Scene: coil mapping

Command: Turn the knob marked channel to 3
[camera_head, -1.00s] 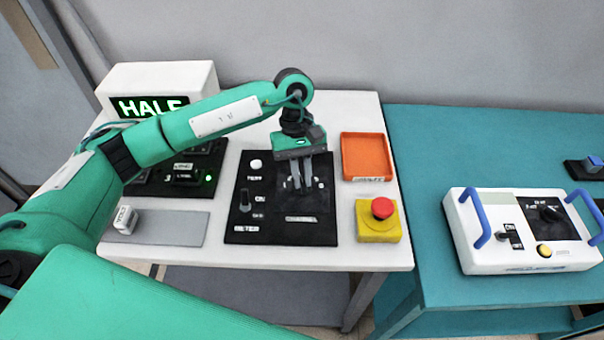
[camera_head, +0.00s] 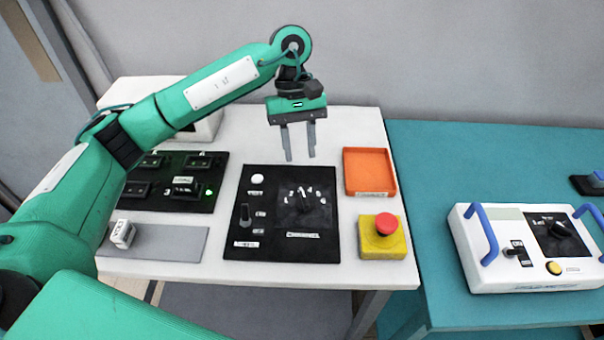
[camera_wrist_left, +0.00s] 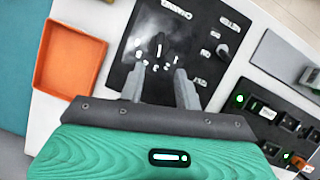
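The black panel (camera_head: 260,240) on the white table carries a rotary knob (camera_head: 304,202) with a dial of white marks around it. The knob also shows in the left wrist view (camera_wrist_left: 159,50), between and beyond my fingertips. The marks and label are too small for me to read surely. My left gripper (camera_head: 299,158) is open and empty, raised above and behind the panel, with its fingers pointing down and apart from the knob. It also shows in the left wrist view (camera_wrist_left: 160,85). My right gripper is not in view.
An orange tray (camera_head: 369,192) and a yellow box with a red button (camera_head: 387,226) stand right of the panel. A black switch panel (camera_head: 150,203) and a small white block (camera_head: 122,234) are at left. A white device with blue handles (camera_head: 483,278) sits on the teal table (camera_head: 430,150).

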